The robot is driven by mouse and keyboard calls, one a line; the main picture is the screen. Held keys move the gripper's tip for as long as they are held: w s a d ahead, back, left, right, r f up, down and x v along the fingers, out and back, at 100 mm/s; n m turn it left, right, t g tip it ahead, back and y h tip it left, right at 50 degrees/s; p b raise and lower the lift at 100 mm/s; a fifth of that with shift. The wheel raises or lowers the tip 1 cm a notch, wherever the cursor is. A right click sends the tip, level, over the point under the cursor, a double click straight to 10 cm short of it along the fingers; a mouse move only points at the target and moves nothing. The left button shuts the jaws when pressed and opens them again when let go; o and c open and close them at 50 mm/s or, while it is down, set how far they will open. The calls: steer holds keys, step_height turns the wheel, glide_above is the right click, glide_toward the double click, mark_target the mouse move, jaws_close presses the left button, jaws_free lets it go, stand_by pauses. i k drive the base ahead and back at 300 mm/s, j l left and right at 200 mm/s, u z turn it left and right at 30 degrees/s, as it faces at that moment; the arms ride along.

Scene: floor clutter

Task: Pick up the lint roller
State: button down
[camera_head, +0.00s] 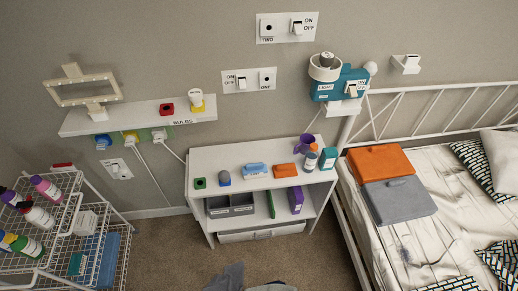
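I cannot pick out the lint roller for certain at this size. Small items stand on the white shelf unit (235,158): a small blue-based item with a rounded grey top (224,178), a light blue item (254,170), an orange item (285,170), a green item (200,183), a purple mug (305,143) and bottles (311,158). A thin, faint item (405,255) lies on the bed below the grey folded cloth. My gripper is not in view.
A wire cart (105,255) with bottles stands at left. Dark grey fabric-like material (230,275) is at the bottom edge. Carpet (165,245) is clear between cart and shelf unit.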

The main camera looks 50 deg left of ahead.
mark_target(254, 171)
steer(key=u, duration=1.85)
steer(key=i+j, duration=0.3)
steer(key=i+j+z, duration=0.1)
steer(key=i+j, duration=0.25)
steer(key=j, duration=0.2)
steer(key=i+j, duration=0.6)
steer(key=j, duration=0.25)
steer(key=z, duration=0.05)
